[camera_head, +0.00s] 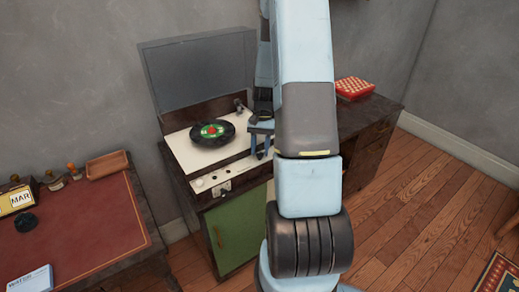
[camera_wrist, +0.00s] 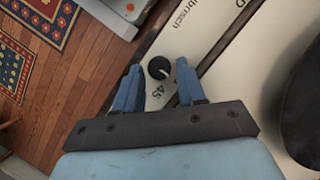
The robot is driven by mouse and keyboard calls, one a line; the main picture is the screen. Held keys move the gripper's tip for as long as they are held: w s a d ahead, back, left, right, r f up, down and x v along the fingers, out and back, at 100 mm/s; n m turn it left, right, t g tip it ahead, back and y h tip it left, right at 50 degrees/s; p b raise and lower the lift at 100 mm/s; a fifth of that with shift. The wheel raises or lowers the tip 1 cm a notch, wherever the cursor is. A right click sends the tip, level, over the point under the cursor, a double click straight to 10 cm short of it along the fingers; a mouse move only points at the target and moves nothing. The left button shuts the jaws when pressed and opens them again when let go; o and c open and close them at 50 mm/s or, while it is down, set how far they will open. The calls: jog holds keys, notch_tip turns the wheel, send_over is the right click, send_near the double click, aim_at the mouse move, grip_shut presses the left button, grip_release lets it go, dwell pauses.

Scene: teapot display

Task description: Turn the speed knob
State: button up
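The speed knob (camera_wrist: 158,68) is a small round black knob with a light mark, on the cream deck of the record player, beside a printed "45" in the wrist view. My gripper (camera_head: 261,152) is over the right front part of the record player (camera_head: 180,150). In the wrist view its two blue fingers are apart, one on each side of the knob, with gaps visible. I cannot tell how far above the deck the fingertips are. In the head view the knob cannot be made out.
A desk (camera_head: 85,225) is at left; a red-and-white box (camera_head: 354,88) sits on the cabinet at right.

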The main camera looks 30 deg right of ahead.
jog(key=v, duration=1.3)
jog(key=shift+w+r, duration=0.15)
jog(key=shift+w, duration=0.05)
jog(key=shift+d, duration=0.1)
jog(key=s+a+r+n+t+h, duration=0.1)
jog(key=s+a+r+n+t, duration=0.1)
jog(key=s+a+r, duration=0.35)
jog(key=s+a+r+n+t+h, duration=0.2)
jog(key=s+a+r, duration=0.1)
jog(key=a+r, duration=0.55)
jog(key=s+a+r+n+t, duration=0.2)
jog(key=s+a+r, duration=0.1)
jog(key=s, duration=0.4)
jog(key=s+a+r+n+t, duration=0.2)
jog(key=s+a+r, duration=0.1)
jog(key=s, duration=0.4)
jog(key=shift+a+r+t, duration=0.35)
jog(key=shift+r+t, duration=0.05)
jog(key=shift+r, duration=0.05)
